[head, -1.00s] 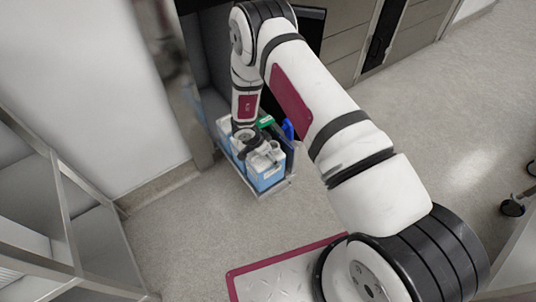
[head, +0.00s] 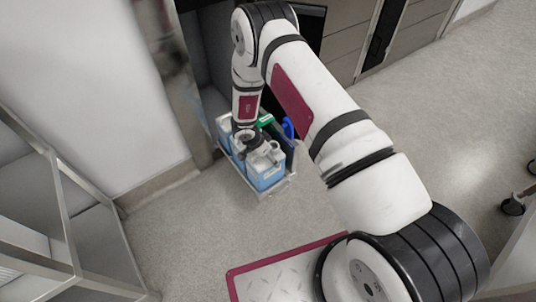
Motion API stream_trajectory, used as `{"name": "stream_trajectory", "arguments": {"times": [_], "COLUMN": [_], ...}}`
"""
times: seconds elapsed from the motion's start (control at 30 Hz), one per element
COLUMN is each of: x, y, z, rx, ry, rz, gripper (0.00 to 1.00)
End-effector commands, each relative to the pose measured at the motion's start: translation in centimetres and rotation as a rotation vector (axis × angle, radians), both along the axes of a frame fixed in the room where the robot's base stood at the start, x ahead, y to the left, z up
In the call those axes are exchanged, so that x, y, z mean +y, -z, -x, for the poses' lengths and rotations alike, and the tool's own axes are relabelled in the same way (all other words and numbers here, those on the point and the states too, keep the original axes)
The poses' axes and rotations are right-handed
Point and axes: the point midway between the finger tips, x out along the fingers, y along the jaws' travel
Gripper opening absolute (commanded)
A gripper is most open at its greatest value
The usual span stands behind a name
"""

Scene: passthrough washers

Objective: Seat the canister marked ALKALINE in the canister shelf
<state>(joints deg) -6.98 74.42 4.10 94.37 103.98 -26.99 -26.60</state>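The canister shelf (head: 282,187) is a low, pulled-out rack at the foot of the cabinet, in the middle of the head view. A canister with a blue body and pale top (head: 265,178) stands at its near end. Another blue-and-white canister (head: 224,128) shows farther back, partly hidden by my arm. My gripper (head: 262,154) points down at the top of the near canister. Its fingers are too small and overlapped to tell whether they are open or grip anything. No marking can be read, so I cannot tell which canister is ALKALINE.
A green item (head: 265,120) and an upright blue item (head: 288,128) are at the back right of the shelf. A metal-framed rack (head: 60,215) stands at left. The floor (head: 190,235) in front of the shelf is clear.

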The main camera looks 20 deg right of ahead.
Motion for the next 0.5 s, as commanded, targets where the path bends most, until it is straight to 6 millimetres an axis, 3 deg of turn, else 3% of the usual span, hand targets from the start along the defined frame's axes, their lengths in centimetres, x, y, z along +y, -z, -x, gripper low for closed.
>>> {"name": "stream_trajectory", "arguments": {"times": [0.43,0.47,0.5], "x": [-0.01,-0.01,-0.01], "y": [-0.07,-0.07,-0.07], "z": [-0.23,-0.23,-0.23], "rx": [-0.005,-0.005,-0.005], "ry": [0.000,0.000,0.000], "rz": [0.001,0.001,0.001], "gripper": [0.18,0.83,0.92]}}
